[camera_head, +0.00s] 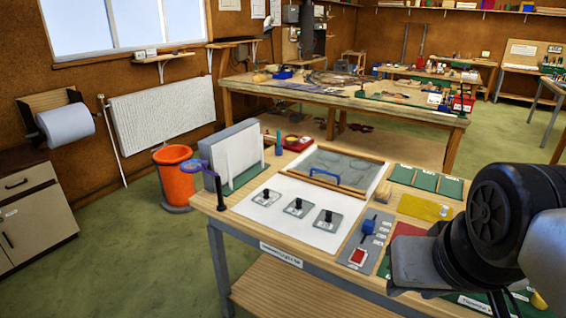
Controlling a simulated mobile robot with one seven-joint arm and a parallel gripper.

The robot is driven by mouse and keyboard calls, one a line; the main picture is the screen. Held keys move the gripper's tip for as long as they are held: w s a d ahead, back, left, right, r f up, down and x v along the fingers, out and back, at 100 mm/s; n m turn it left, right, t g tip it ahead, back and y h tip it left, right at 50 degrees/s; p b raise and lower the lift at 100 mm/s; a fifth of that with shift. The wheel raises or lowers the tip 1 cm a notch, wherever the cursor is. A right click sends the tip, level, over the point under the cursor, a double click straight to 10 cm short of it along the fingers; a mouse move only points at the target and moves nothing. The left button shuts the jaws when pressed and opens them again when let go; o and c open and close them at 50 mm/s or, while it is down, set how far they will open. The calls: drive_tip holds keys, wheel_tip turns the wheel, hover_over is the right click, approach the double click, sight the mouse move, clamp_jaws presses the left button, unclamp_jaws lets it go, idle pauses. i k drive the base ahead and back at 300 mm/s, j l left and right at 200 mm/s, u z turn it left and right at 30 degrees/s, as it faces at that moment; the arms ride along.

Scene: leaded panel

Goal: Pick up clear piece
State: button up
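Three small square see-through greyish pieces, each with a black knob on top, lie in a row on a white sheet (290,236) on the near workbench. They are the left piece (265,198), the middle piece (298,208) and the right piece (328,219). I cannot tell which of them the task means. My gripper (414,267) is at the lower right, over the bench's right part and apart from the row. Its fingers cannot be made out, and I see nothing held. My arm hides part of the bench there.
Behind the row lies a wood-framed glass panel (335,162) with a blue handle. A grey mat (352,258) holds a blue tool and a red block. A yellow sheet (424,208) lies right. A white upright rack (235,155) and a dark post (220,192) stand left.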

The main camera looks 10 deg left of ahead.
sight(327, 221)
drive_tip(key=j+u, duration=0.1)
drive_tip(key=u, duration=0.55)
drive_tip(key=i+l+z, duration=0.1)
drive_tip(key=z, duration=1.8)
drive_tip(key=j+u, duration=0.1)
drive_tip(key=u, duration=1.3)
drive_tip(key=i+j+z, duration=0.1)
drive_tip(key=z, duration=0.35)
drive_tip(key=i+j+z, duration=0.1)
drive_tip(key=z, duration=0.35)
drive_tip(key=j, duration=0.1)
